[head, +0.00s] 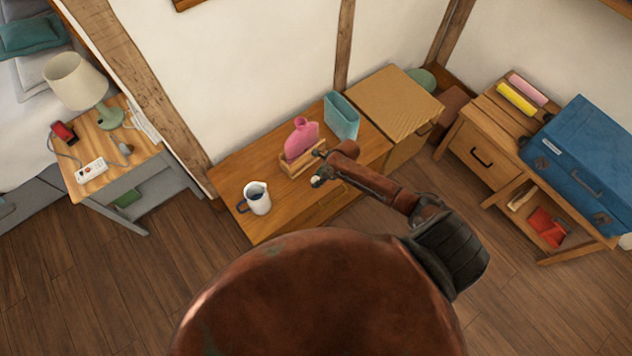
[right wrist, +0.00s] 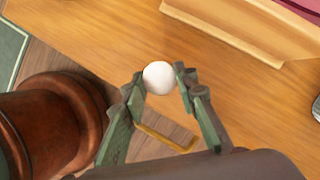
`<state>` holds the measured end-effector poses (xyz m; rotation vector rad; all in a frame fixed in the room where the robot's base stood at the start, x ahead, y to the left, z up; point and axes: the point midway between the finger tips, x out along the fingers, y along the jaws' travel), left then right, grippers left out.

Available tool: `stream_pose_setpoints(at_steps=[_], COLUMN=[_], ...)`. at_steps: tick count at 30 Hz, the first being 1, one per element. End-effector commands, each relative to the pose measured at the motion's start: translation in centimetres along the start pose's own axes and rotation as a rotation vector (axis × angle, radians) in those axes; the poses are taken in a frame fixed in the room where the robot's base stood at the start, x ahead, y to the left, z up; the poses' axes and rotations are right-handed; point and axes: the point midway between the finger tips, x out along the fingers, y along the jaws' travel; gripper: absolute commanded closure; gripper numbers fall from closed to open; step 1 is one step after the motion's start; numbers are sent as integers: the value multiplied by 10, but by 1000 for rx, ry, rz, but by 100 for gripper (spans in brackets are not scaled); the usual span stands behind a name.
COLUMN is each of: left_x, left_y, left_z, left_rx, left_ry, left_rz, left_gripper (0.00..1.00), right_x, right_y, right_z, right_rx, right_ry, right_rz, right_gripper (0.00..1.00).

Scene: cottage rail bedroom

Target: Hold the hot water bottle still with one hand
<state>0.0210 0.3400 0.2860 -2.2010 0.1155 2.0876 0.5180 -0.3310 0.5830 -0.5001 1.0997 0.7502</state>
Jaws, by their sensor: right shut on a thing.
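The pink hot water bottle (head: 301,139) stands upright in a low wooden holder (head: 292,167) on the wooden bench (head: 233,191). My right gripper (head: 318,169) is in front of the holder, apart from the bottle. In the right wrist view, my right gripper (right wrist: 160,84) is shut on a small white ball-like thing (right wrist: 158,76), held between its fingertips. The holder (right wrist: 245,28) shows there at the top, with only an edge of the bottle (right wrist: 303,9) in the corner. My left gripper is in neither view.
A white jug (head: 257,199) stands left of the holder on the bench. A teal vase-like container (head: 341,117) stands behind to the right. A ribbed wooden box (head: 391,101) is further right. A blue suitcase (head: 583,150) lies on the right-hand table.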

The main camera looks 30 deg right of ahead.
Motion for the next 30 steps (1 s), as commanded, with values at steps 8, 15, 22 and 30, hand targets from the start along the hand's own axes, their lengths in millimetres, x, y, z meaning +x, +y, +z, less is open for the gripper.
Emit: stream_pose_setpoints(at_steps=[8,15,22,30], left_x=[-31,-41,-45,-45], left_y=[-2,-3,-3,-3], left_z=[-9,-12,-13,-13], left_rx=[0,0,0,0], left_ry=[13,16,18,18], left_rz=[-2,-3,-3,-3], left_gripper=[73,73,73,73], right_x=[-75,-111,-126,-128], right_y=[30,54,65,66], right_z=[-26,-58,-71,-74], right_rx=[3,2,1,0], right_ry=[5,4,4,4], right_rz=[3,1,1,1], right_gripper=[83,83,83,83])
